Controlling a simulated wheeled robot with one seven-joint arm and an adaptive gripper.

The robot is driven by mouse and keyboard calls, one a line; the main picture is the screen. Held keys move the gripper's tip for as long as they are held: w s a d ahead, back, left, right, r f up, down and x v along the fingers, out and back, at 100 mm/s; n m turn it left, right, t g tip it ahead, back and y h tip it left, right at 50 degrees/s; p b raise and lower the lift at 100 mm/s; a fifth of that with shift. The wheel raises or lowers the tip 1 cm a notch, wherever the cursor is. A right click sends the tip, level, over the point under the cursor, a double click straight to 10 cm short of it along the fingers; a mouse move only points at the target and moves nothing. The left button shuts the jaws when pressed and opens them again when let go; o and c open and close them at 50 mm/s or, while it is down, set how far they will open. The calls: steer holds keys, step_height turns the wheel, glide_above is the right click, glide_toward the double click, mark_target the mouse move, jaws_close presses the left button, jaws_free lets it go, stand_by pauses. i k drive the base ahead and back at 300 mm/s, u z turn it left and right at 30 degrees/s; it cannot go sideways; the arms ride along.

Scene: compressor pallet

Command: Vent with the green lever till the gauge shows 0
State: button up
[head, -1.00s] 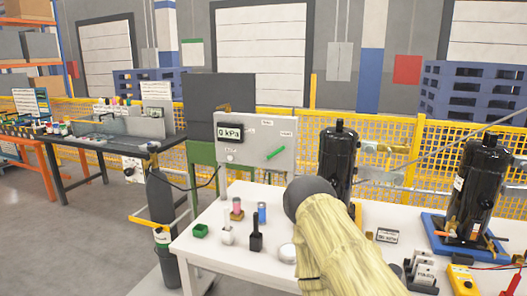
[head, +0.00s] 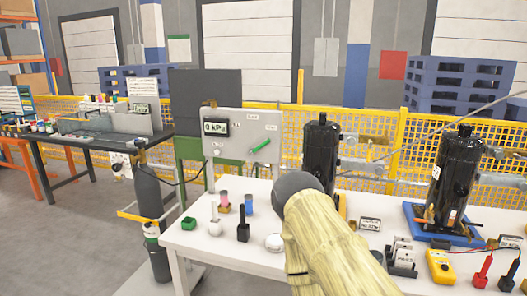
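The green lever (head: 261,146) is on the front of a light grey panel (head: 230,160) behind the white table. It slants up to the right. The gauge display (head: 215,128) at the panel's upper left reads "0 kPa". My arm (head: 330,240), in a pale yellow cover with a dark grey rounded part, reaches in from the bottom, right of and below the lever. No fingers show, so I cannot see my gripper or whether it touches anything. The lever itself is in plain sight with nothing on it.
A black compressor (head: 321,155) stands just right of the panel, another (head: 456,185) on a blue base farther right. Small tools and a yellow meter (head: 440,267) lie on the white table (head: 215,245). A dark gas cylinder (head: 150,215) stands at its left. Yellow mesh fencing (head: 385,150) runs behind.

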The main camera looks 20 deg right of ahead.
mark_target(268, 141)
steer(key=z, duration=0.15)
steer(key=k, duration=0.35)
steer(key=u, duration=1.15)
steer(key=i, duration=1.15)
steer(key=z, duration=0.4)
